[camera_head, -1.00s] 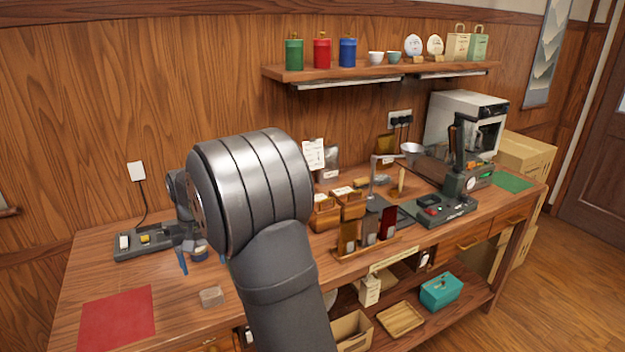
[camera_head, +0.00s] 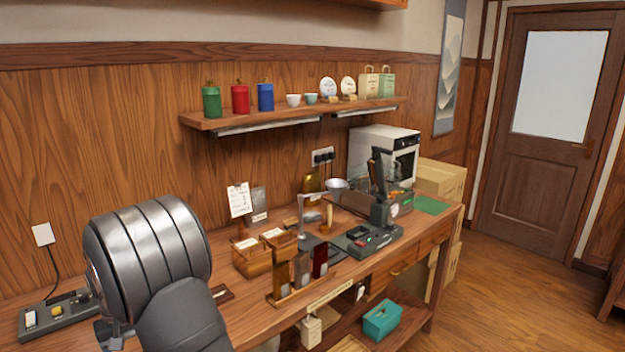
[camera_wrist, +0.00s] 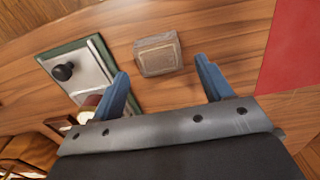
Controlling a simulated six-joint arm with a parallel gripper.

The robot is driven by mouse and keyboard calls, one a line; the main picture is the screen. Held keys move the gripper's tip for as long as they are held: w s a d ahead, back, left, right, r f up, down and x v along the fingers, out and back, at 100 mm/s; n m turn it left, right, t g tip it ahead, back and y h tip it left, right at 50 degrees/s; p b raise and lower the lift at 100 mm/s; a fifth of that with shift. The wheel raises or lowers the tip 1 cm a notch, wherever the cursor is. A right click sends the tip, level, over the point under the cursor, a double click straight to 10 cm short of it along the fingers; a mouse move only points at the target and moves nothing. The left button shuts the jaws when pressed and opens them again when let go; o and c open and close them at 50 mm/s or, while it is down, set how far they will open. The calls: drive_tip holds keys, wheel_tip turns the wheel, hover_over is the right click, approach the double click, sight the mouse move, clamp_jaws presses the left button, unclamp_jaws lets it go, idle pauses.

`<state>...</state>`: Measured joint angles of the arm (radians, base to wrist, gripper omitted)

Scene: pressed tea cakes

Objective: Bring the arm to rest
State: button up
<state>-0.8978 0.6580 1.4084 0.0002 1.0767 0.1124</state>
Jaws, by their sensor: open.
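My gripper (camera_wrist: 164,90) shows in the wrist view with its two blue fingers spread wide apart and nothing between them. A brownish-grey square block (camera_wrist: 158,54), perhaps a pressed tea cake, lies on the wooden bench (camera_wrist: 225,40) just beyond the gap between the fingertips. The fingers do not appear to touch it. In the head view my gripper is out of sight, and my grey arm fills the lower left and hides part of the bench.
A metal plate with a black knob (camera_wrist: 62,72) is left of the fingers, and a red mat (camera_wrist: 297,45) is right. In the head view, a stand of packets (camera_head: 300,278), a press-like device (camera_head: 380,215) and a white machine (camera_head: 385,150) crowd the bench. A shelf (camera_head: 290,116) hangs above.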

drive_tip(key=shift+f, duration=0.1)
drive_tip(key=shift+f, duration=0.3)
wheel_tip(320, 180, down, 3)
drive_tip(key=shift+r, duration=0.15)
wheel_tip(320, 180, up, 12)
wheel_tip(320, 180, down, 12)
drive_tip(key=shift+r, duration=0.1)
wheel_tip(320, 180, up, 4)
drive_tip(key=shift+r, duration=0.2)
drive_tip(key=w+d+r, duration=0.4)
drive_tip(key=d+r, duration=0.3)
drive_tip(key=d, duration=0.4)
drive_tip(key=w+a+r, duration=0.2)
drive_tip(key=w+a, duration=0.3)
drive_tip(key=w, duration=0.3)
drive_tip(key=shift+s+d+f, duration=0.1)
drive_tip(key=shift+s+f, duration=0.1)
drive_tip(key=shift+f, duration=1.1)
drive_tip(key=shift+s+d+f, duration=0.1)
drive_tip(key=shift+s+f, duration=0.05)
drive_tip(key=shift+f, duration=1.1)
